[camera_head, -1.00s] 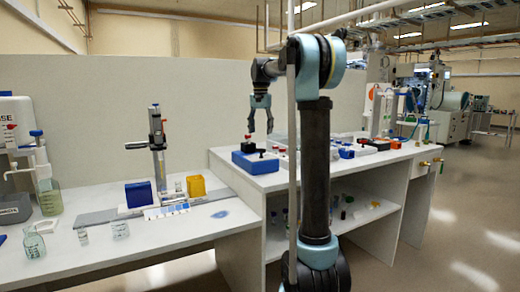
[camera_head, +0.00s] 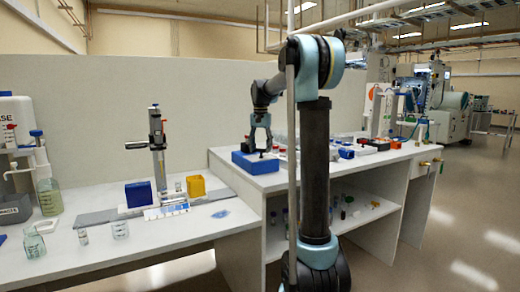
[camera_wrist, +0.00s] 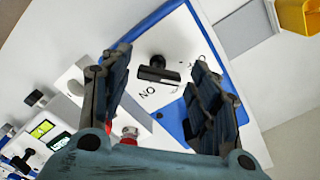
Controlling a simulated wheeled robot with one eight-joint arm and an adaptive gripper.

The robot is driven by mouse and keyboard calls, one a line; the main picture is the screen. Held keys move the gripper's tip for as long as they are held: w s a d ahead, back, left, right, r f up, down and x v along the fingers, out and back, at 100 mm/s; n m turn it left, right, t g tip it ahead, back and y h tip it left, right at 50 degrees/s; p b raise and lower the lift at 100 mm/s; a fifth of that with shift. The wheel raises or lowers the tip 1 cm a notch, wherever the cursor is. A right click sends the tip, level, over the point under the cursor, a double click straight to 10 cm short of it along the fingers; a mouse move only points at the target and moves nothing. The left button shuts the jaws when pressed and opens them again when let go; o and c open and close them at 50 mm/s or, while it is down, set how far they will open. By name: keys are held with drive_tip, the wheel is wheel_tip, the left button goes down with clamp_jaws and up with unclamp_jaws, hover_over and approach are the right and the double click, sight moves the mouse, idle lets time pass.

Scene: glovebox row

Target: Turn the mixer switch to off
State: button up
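The mixer switch is a black knob with a bar handle (camera_wrist: 157,70) on the white top plate (camera_wrist: 172,40) of a blue box (camera_head: 250,167), which stands at the near left corner of the raised bench. Printed letters beside the knob read like "ON" turned over. Another label at the upper right is partly hidden by a finger. My gripper (camera_head: 261,148) is low over the box. In the wrist view my gripper (camera_wrist: 160,60) is open, with one finger on each side of the knob. I see no clear contact. The knob is hard to make out in the head view.
A red button (camera_wrist: 130,134) is close by, partly behind my gripper. Other small devices (camera_wrist: 45,130) stand along the raised bench. On the lower bench are a yellow bin (camera_head: 196,186), a blue block (camera_head: 138,193) and a stand (camera_head: 157,145).

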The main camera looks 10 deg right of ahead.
drive_tip(key=c, duration=0.7)
drive_tip(key=shift+n, duration=1.5)
drive_tip(key=o, duration=1.1)
drive_tip(key=shift+r, duration=0.1)
